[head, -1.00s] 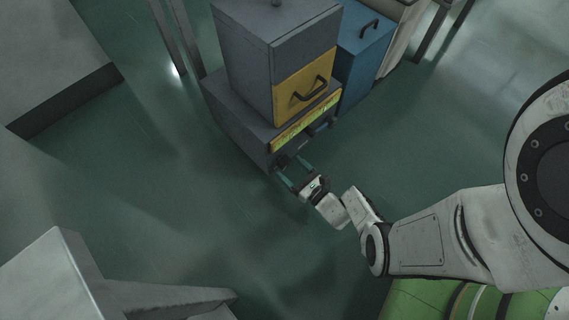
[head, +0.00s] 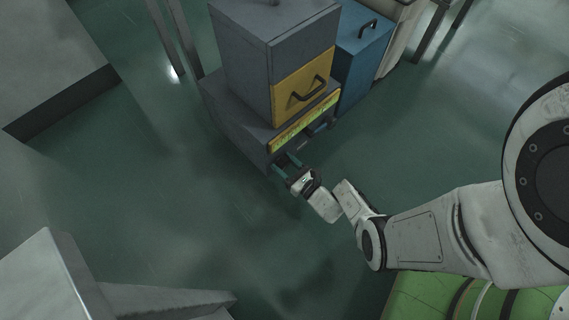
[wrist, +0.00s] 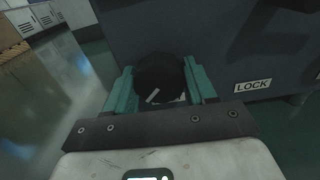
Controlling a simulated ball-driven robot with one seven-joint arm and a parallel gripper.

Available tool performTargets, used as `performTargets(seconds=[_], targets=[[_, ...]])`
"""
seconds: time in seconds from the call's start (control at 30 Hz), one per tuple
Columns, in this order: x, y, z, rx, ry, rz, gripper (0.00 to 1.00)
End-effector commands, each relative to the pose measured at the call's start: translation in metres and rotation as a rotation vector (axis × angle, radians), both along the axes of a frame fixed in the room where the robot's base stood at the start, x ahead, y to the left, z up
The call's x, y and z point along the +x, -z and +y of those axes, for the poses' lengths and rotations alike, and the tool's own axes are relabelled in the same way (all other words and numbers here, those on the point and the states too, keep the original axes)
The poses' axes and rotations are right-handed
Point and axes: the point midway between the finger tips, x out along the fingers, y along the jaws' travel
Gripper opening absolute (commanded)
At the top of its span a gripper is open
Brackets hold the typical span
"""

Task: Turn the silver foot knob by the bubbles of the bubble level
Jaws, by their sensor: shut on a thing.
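My gripper (wrist: 161,88) has its two teal fingers on either side of a dark round knob (wrist: 158,72) low on the grey machine base, and is shut on it. The knob looks black, not silver, and has a short pale mark on its face. In the head view my gripper (head: 285,164) is at the base's lower front corner, and the knob is hard to make out there. A yellow-green strip (head: 305,122) on the base's front may be the bubble level; no bubbles can be read at this size.
A grey box with a yellow front (head: 303,85) stands on the base. A blue cabinet (head: 363,50) is behind to the right. A LOCK label (wrist: 252,85) is right of the knob. The green floor to the left is clear.

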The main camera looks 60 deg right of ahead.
Motion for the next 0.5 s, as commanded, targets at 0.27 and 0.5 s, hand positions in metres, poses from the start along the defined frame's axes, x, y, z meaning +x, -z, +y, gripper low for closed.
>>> performTargets(seconds=[0.27, 0.5], targets=[[-0.0001, 0.0004, 0.0004, -0.006, 0.0, 0.002, 0.25], [-0.0002, 0.0016, 0.0007, -0.133, -0.002, 0.037, 0.25]])
